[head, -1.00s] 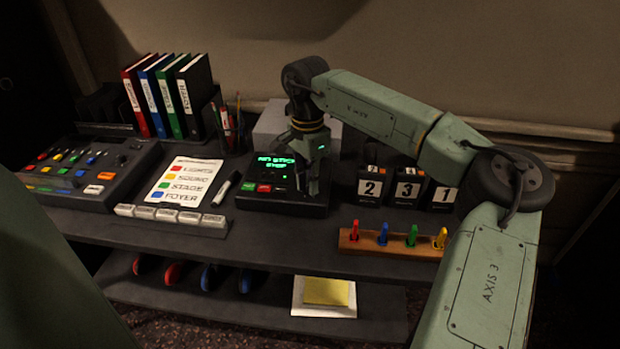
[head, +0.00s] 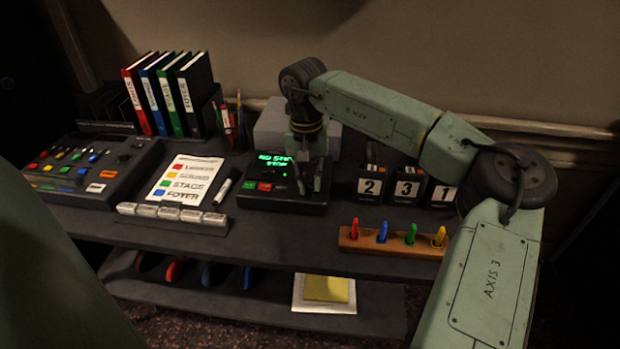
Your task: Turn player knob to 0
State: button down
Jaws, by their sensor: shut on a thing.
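The player (head: 262,203) is a black box on the desk with a green lit display (head: 272,166) and a few buttons, one of them red. My gripper (head: 309,190) points down over the right part of the player. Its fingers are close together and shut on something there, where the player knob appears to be. The knob itself is hidden by the fingers, so its setting cannot be read. The display is partly covered by my gripper.
A mixing console (head: 88,172), a colour-coded label sheet (head: 187,180) and a marker (head: 227,187) are to the left. Numbered black boxes (head: 406,187) stand right. A wooden rack (head: 375,243) with coloured pegs is at the front right. A grey box (head: 270,128) stands behind.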

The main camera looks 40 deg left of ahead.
jog(key=shift+n, duration=0.8)
jog(key=c, duration=1.5)
grip_release()
jog(key=shift+c, duration=0.2)
notch_tip(320, 180, up, 12)
jog(key=shift+s+a, duration=0.2)
jog(key=shift+s, duration=0.05)
